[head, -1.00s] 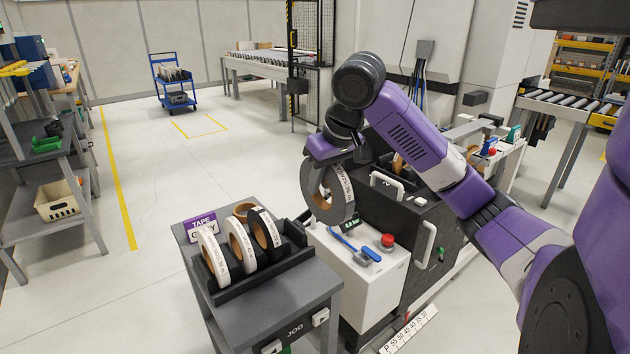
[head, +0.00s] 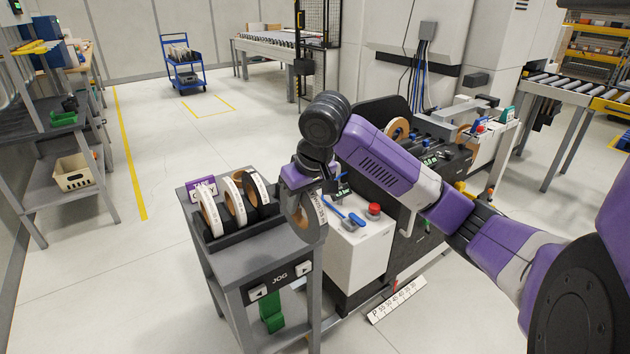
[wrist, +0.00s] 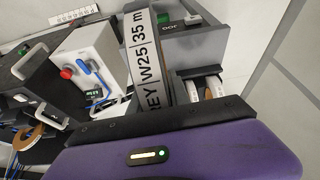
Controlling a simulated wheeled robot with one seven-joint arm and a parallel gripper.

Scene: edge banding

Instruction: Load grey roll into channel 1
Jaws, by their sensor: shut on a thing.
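My gripper (head: 302,182) is shut on the grey roll (head: 304,222), which hangs upright below it in the head view. The roll is held in the air in front of the white control box, just right of the small grey cart. In the wrist view the same grey roll (wrist: 147,60) shows its rim label, with "W25" and "35 m" readable, above the purple gripper body. The black edge-banding machine (head: 375,205) stands behind my arm. A brown-cored roll (head: 397,128) sits at its top. I cannot tell which channel is number 1.
The grey cart (head: 232,262) holds a black rack with several rolls (head: 235,203) and a purple sign (head: 202,188). Open floor lies left of the cart.

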